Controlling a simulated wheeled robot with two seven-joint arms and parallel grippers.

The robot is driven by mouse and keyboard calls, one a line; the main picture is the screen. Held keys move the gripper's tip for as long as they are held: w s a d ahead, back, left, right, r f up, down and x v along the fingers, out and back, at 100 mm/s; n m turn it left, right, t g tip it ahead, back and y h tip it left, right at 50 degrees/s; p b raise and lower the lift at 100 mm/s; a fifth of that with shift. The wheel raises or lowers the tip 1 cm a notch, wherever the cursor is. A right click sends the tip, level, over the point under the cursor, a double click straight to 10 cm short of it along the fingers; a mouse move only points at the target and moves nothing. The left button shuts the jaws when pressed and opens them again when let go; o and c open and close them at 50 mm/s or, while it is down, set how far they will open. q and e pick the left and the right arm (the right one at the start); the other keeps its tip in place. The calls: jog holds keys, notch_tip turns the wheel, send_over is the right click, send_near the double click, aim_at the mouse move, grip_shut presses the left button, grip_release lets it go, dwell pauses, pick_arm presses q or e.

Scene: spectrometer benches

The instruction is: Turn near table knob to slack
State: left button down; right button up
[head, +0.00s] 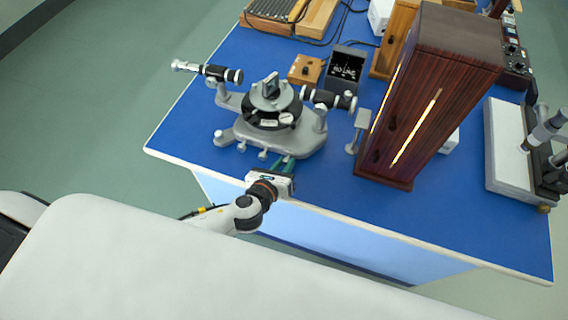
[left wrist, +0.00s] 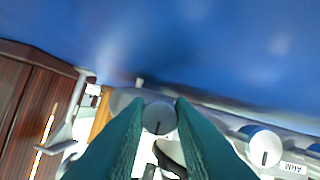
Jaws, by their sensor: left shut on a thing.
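The grey spectrometer (head: 238,130) stands on the blue bench top near its left front corner. My left gripper (head: 282,165) reaches over the bench's front edge to the near side of the spectrometer's base. In the left wrist view, the green fingers of my left gripper (left wrist: 160,119) are shut on a round grey knob (left wrist: 159,116), with its flat face and a dark mark toward the camera. Any label for this knob is hidden. A second round knob (left wrist: 264,148), beside a label reading ARM, sits to the right, apart from the fingers. My right gripper is not in view.
A tall dark wooden cabinet (head: 436,95) with a lit slit stands right of the spectrometer. Behind are a small wooden box (head: 305,69) and a dark screen (head: 347,64). A microscope-like instrument (head: 545,140) is at far right. The front strip of the bench (head: 335,190) is clear.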

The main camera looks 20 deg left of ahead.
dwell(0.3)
pick_arm(q)
jog(key=c, duration=1.3)
grip_release()
jog(key=shift+o, duration=0.2)
jog(key=b+v, duration=0.1)
jog(key=v, duration=1.1)
jog(key=shift+a, duration=0.1)
